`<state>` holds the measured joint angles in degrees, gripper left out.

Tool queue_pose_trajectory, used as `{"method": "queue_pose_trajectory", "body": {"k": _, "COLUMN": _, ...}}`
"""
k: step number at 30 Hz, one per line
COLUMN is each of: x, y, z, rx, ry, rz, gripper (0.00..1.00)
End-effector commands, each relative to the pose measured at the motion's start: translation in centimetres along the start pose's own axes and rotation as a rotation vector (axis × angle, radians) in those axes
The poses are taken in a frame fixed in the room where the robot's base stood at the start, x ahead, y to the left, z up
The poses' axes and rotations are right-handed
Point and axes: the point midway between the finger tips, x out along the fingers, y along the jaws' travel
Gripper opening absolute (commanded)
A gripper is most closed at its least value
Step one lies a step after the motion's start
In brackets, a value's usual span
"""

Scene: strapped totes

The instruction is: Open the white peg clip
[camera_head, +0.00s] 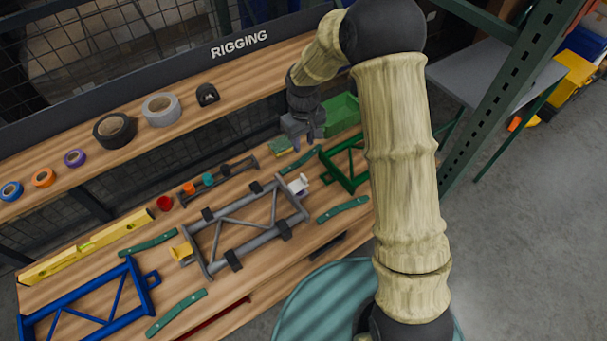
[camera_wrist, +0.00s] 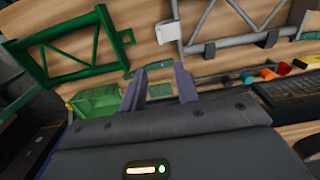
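The white peg clip (camera_head: 298,185) sits at the right end of the grey frame (camera_head: 246,229) on the bench. It also shows in the wrist view (camera_wrist: 168,32), at the grey frame's near corner; I cannot tell whether it is open or shut. My gripper (camera_head: 303,140) is above the back of the bench, behind the white clip and apart from it. In the wrist view its two fingers (camera_wrist: 160,86) are spread with nothing between them. A yellow clip (camera_head: 182,250) is at the grey frame's left end.
A green frame (camera_head: 345,165) stands right of the white clip, and a blue frame (camera_head: 90,302) lies at the front left. Green strips (camera_head: 343,209) lie around the grey frame. A shelf with tape rolls (camera_head: 115,130) runs along the back.

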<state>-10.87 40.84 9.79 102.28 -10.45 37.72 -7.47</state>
Motion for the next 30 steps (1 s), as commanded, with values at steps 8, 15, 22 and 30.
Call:
{"method": "queue_pose_trajectory", "body": {"k": 8, "x": 3.4, "y": -0.1, "z": 0.1, "rx": 0.000, "ry": -0.006, "rz": -0.002, "gripper": 0.31}}
{"method": "queue_pose_trajectory", "body": {"k": 15, "x": 7.2, "y": 0.0, "z": 0.1, "rx": 0.000, "ry": -0.005, "rz": -0.001, "gripper": 0.31}}
{"method": "queue_pose_trajectory", "body": {"k": 22, "x": 10.5, "y": -0.1, "z": 0.1, "rx": 0.000, "ry": -0.003, "rz": -0.001, "gripper": 0.31}}
{"method": "queue_pose_trajectory", "body": {"k": 30, "x": 14.3, "y": -0.1, "z": 0.2, "rx": -0.001, "ry": -0.004, "rz": -0.001, "gripper": 0.31}}
